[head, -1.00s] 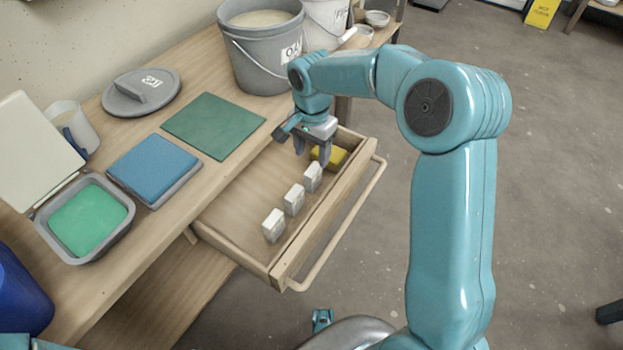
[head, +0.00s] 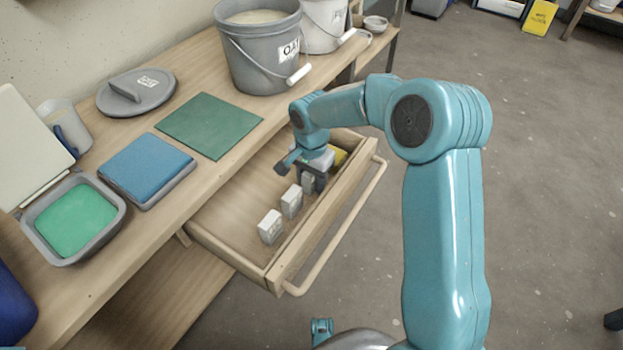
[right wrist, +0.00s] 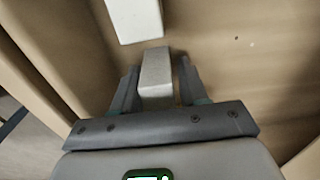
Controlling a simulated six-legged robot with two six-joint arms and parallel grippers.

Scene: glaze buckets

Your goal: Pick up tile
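Three small white tiles stand upright in a row in the open wooden drawer (head: 225,215). The near tile (head: 270,227) and the middle tile (head: 291,201) stand clear. My right gripper (head: 312,183) is down in the drawer at the far tile (head: 307,184), which it partly hides. Another white tile (right wrist: 135,18) shows beyond the fingertips. My left gripper is not in view.
A yellow object (head: 338,156) lies at the drawer's far end, partly behind my gripper. The drawer's front wall and bar handle (head: 345,225) run close to the tiles. The bench above holds a green mat (head: 210,125), a blue block (head: 147,168) and a grey bucket (head: 262,55).

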